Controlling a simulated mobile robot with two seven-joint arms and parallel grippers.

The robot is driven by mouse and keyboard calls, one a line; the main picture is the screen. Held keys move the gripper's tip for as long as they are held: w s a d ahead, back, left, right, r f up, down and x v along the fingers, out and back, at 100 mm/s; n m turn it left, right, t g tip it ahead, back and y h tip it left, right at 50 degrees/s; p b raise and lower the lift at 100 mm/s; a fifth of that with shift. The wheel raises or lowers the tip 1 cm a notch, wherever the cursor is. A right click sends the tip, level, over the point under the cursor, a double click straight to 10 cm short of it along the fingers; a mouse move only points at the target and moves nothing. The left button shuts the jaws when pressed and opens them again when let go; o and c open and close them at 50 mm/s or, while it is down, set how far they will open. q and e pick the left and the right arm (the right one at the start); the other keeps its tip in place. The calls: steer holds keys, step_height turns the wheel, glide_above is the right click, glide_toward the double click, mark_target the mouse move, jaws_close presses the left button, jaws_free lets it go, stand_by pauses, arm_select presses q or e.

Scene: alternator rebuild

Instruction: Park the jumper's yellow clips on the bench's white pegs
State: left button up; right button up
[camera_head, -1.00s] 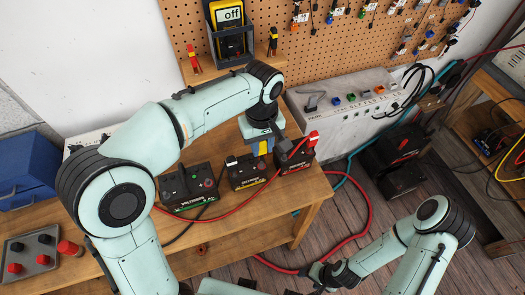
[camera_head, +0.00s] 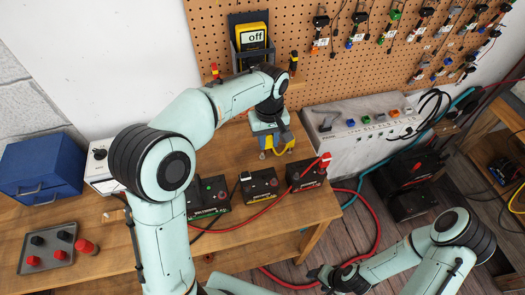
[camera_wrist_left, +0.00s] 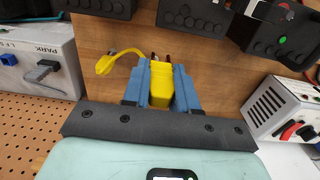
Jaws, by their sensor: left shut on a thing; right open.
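My left gripper (camera_head: 276,146) is low over the bench (camera_head: 232,146), behind the row of batteries. In the left wrist view its blue fingers (camera_wrist_left: 160,88) are shut on a yellow clip (camera_wrist_left: 160,82). My right gripper (camera_head: 324,276) is open and empty, low at the bottom of the head view, off the bench.
Black batteries (camera_head: 259,185) line the bench front; a red clip (camera_head: 325,159) sits at the right one. A grey switch box (camera_head: 352,122) stands behind right. A meter (camera_head: 252,38) hangs on the pegboard. A blue toolbox (camera_head: 40,168) and tray (camera_head: 48,246) are left. Red cable hangs off the bench.

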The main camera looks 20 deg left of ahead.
arm_select(q)
steer(key=w+a, duration=0.4)
steer(key=w, duration=0.2)
steer(key=f+b, duration=0.1)
steer(key=f, duration=0.5)
steer(key=f+b, duration=0.1)
steer(key=f, duration=0.1)
steer(key=shift+s+f+b, duration=0.3)
steer(key=shift+f+b, duration=0.05)
steer(key=shift+f, duration=0.35)
steer(key=shift+w+f, duration=0.25)
steer(key=shift+w, duration=0.05)
arm_select(e)
steer(key=shift+g, duration=0.3)
steer(key=s+f, duration=0.1)
steer(key=s, duration=0.1)
steer(key=s+f, duration=0.2)
steer(key=shift+f, duration=0.25)
arm_select(q)
steer(key=shift+f, duration=0.1)
arm_select(e)
steer(key=shift+s, duration=0.1)
arm_select(q)
steer(key=shift+s+f+b, duration=0.1)
steer(key=shift+f+b, duration=0.3)
steer(key=shift+f, duration=0.7)
arm_select(e)
steer(key=shift+s+f, duration=0.35)
steer(key=shift+f, duration=0.05)
